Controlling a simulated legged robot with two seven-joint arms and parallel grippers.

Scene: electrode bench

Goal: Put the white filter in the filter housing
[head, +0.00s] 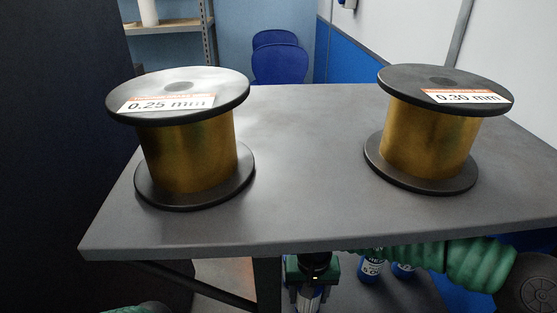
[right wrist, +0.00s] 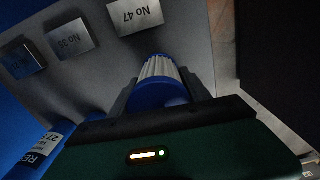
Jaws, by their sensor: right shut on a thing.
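The white filter (right wrist: 158,68), pleated with blue end caps, is between the fingers of my right gripper (right wrist: 163,92) in the right wrist view. The gripper is shut on it around its blue end. In the head view my right gripper (head: 308,298) points down below the near edge of the table, at the bottom of the picture. I cannot make out the filter housing in either view. My left gripper is out of view; only a bit of green sleeve shows at the bottom left.
A grey table (head: 310,170) bears two gold wire spools, 0.25 mm (head: 190,155) and 0.30 mm (head: 430,140). Blue labelled cylinders (head: 370,265) stand lower down, right of my gripper. The wrist view shows metal blocks, one marked No 47 (right wrist: 135,15), on a grey surface.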

